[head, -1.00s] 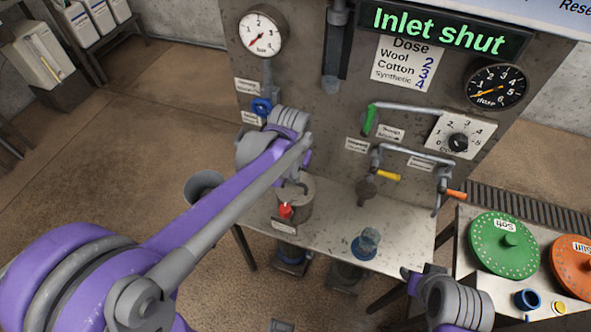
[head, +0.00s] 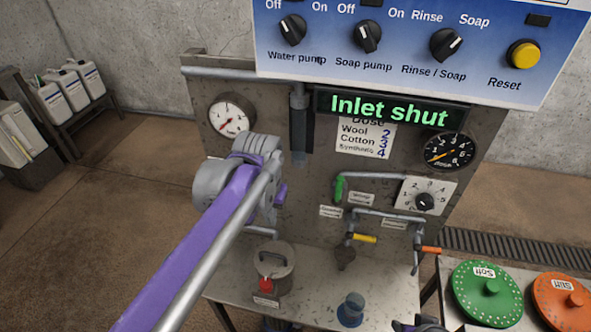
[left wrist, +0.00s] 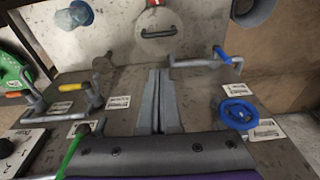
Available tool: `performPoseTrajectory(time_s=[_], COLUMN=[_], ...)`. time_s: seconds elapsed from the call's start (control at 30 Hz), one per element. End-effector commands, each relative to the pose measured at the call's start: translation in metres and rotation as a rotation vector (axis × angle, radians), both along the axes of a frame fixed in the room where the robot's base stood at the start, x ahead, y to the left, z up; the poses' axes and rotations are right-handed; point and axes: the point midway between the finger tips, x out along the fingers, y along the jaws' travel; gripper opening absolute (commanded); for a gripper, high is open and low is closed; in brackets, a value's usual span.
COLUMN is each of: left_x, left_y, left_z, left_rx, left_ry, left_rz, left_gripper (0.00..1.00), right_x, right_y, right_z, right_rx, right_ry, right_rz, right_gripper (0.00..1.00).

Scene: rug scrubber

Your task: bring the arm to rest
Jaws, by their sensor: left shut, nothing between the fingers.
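My left gripper (head: 255,180) is raised in front of the grey panel, with nothing in it. In the left wrist view its two fingers (left wrist: 160,75) lie together, shut and empty, pointing towards the lidded pot (left wrist: 158,25). In the head view the hand hides its fingertips. The blue valve wheel (left wrist: 238,113) is to the right of the fingers, apart from them; my arm hides it in the head view. Only a small part of my right gripper (head: 418,326) shows at the bottom edge; its fingers cannot be made out.
The panel shows "Inlet shut" (head: 388,109) below a blue control box (head: 400,70). The bench holds the pot (head: 273,268) with a red part and a blue cup (head: 351,309). Green (head: 486,293) and orange (head: 563,301) discs lie at right.

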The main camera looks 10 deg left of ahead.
Motion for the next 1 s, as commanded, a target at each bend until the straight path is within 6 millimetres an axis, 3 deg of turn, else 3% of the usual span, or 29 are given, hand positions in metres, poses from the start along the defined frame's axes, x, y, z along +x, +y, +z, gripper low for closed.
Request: performPoseTrajectory(time_s=[0.17,0.27,0.47,0.7,0.83,1.0], left_x=[-0.003,-0.016,-0.074,-0.135,-0.150,-0.154], left_y=[0.001,0.003,0.013,0.022,0.024,0.024], left_z=[-0.001,-0.005,-0.031,-0.077,-0.092,-0.096], left_rx=[0.000,-0.003,-0.015,-0.023,-0.024,-0.025], left_ry=[-0.004,-0.031,-0.153,-0.299,-0.340,-0.355], left_rz=[0.001,0.004,0.019,0.037,0.042,0.043], left_gripper=[0.00,0.00,0.00,0.00,0.00,0.00], right_x=[0.000,0.000,0.000,0.000,0.000,0.000], right_y=[0.000,0.000,0.000,0.000,0.000,0.000], right_z=[0.000,0.000,0.000,0.000,0.000,0.000], right_rx=[0.000,0.000,0.000,0.000,0.000,0.000], right_ry=[0.000,0.000,0.000,0.000,0.000,0.000], right_rz=[0.000,0.000,0.000,0.000,0.000,0.000], right_gripper=[0.45,0.45,0.45,0.45,0.45,0.45])
